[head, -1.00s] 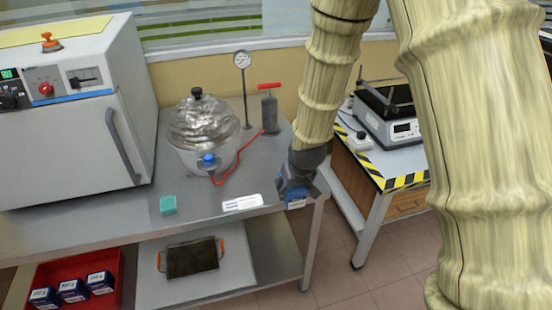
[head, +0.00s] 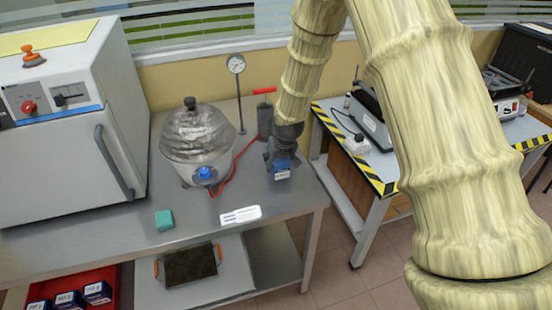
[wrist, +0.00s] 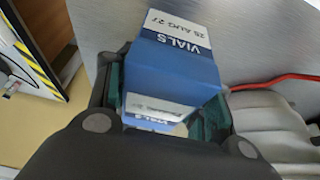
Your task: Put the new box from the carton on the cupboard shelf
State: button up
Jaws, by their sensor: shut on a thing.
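My gripper (head: 280,158) is over the right part of the steel bench in the head view. It is shut on a small blue and white box (head: 282,171). In the wrist view the box (wrist: 175,65) is tilted between the two fingers, with "VIALS" and what looks like "28 AUG 27" on its white label. Similar blue and white boxes (head: 97,290) sit in a red tray (head: 112,271) at the lower left, partly cut off by the picture edge. I cannot make out a carton or an open cupboard shelf.
On the bench (head: 110,233) stand a glass desiccator (head: 198,138) with a red hose, a gauge (head: 236,65), a teal block (head: 164,220) and a white label (head: 241,215). A closed white oven (head: 62,150) stands left. A striped-edge table (head: 395,160) stands right.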

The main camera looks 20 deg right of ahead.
jog(key=w, duration=0.3)
jog(key=shift+w+d+f+p, duration=0.15)
jog(key=shift+d+p, duration=0.1)
jog(key=shift+p, duration=0.1)
jog(key=shift+w+d, duration=0.1)
jog(key=shift+w, duration=0.35)
jog(key=shift+f+p, duration=1)
jog(key=shift+f, duration=0.8)
jog(key=shift+f, duration=0.1)
jog(key=o, duration=1.2)
